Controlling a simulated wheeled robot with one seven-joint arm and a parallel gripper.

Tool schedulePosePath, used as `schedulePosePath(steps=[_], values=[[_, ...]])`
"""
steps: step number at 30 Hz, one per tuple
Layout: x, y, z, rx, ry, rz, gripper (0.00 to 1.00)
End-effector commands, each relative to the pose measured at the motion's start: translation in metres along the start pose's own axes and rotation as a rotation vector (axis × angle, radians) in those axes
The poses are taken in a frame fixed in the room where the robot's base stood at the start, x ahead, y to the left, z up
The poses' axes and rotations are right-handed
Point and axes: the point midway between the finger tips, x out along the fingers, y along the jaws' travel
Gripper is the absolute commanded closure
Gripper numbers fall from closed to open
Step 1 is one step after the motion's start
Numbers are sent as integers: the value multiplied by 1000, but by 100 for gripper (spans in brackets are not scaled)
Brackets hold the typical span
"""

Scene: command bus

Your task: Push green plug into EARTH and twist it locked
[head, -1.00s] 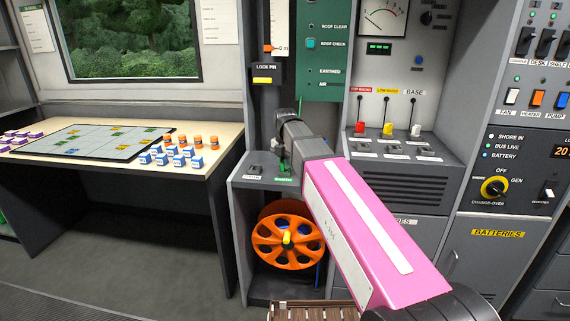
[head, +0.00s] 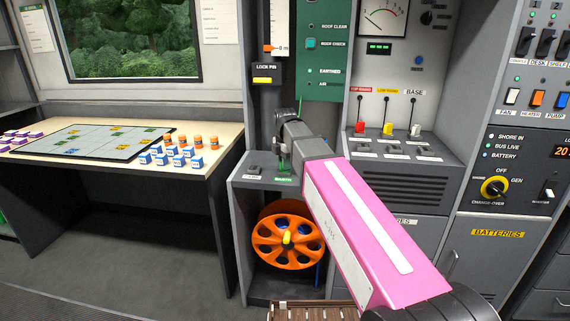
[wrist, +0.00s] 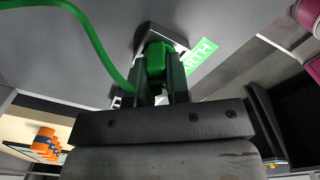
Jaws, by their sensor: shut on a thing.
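The green plug (wrist: 156,62) is between the fingers of my gripper (wrist: 158,85) in the wrist view, with a green cable (wrist: 98,45) curving away to the left. Its front end meets the dark square socket (wrist: 172,42) beside the green EARTH label (wrist: 201,56). How deep it sits and whether it is locked cannot be told. In the head view my gripper (head: 284,164) points down at the ledge, and the EARTH label (head: 284,180) shows just below it. My gripper and arm hide most of the plug there.
A second socket (head: 254,170) is left of EARTH on the same ledge (head: 240,183). An orange cable reel (head: 268,246) sits underneath. Levers (head: 388,130) stand on the console to the right. A table with small blocks (head: 220,140) is at left.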

Motion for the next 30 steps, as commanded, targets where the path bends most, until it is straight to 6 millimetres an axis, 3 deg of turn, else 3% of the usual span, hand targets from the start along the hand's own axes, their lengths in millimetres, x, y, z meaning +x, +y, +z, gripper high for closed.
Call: schedulePosePath(steps=[2,3,5,17,30], values=[[1,0,0,-1,1,-1,100],[1,0,0,-2,1,-1,74],[1,0,0,-2,0,-1,54],[-5,0,0,-3,0,1,54],[-72,1,0,-3,0,1,54]])
